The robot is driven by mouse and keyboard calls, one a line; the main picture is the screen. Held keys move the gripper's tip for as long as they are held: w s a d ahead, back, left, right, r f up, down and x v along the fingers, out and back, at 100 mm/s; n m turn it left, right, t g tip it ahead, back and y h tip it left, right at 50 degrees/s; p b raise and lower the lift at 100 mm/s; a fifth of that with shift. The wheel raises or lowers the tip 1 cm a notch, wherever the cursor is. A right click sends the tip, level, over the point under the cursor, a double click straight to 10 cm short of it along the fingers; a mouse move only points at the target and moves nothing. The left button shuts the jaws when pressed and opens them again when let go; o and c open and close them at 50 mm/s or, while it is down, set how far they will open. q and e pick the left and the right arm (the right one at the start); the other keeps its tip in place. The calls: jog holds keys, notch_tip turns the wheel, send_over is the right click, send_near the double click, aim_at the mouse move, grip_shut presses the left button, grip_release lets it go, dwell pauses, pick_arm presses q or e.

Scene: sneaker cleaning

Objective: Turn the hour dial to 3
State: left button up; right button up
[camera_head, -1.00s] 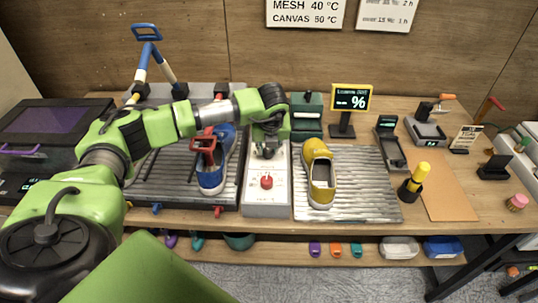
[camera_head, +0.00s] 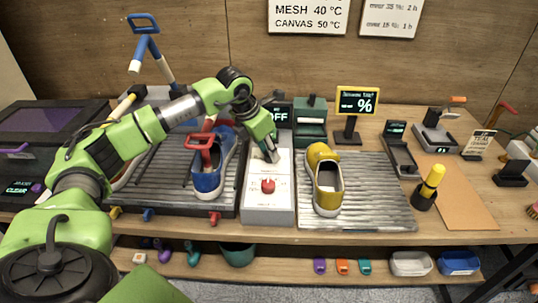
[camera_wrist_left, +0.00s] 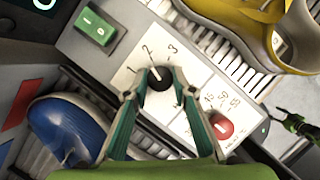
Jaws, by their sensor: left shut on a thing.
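The hour dial is a small black knob (camera_wrist_left: 158,82) on the pale panel of a control box (camera_head: 268,208). In the left wrist view the numbers 1, 2 and 3 are printed around it, and its white pointer appears to face the 2. My left gripper (camera_wrist_left: 158,78) has a finger on each side of the knob and is shut on it. In the head view the left gripper (camera_head: 272,156) reaches down onto the box, and the dial is mostly hidden by it. A dark and green jointed part (camera_wrist_left: 298,125) at the wrist view's right edge may be my right gripper; its jaws are unclear.
A red knob (camera_head: 268,186) sits nearer the front of the same box, and a green rocker switch (camera_wrist_left: 95,26) behind the dial. A blue sneaker (camera_head: 210,172) stands to the left, a yellow sneaker (camera_head: 326,180) to the right. A display behind reads OFF (camera_head: 278,115).

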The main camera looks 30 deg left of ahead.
pick_arm(q)
jog(key=m+h, duration=0.1)
jog(key=m, duration=0.1)
jog(key=shift+m, duration=0.4)
jog(key=m+g+h, duration=0.1)
jog(key=m, duration=0.1)
jog(key=shift+w+a+m, duration=0.1)
jog(key=shift+m, duration=0.3)
jog(key=m+g, duration=0.1)
jog(key=m, duration=0.1)
jog(key=m+g+h, duration=0.1)
jog(key=m, duration=0.2)
jog(key=shift+w+a+m, duration=0.1)
jog(key=shift+m, duration=0.2)
jog(key=o, duration=1.1)
jog(key=v, duration=1.2)
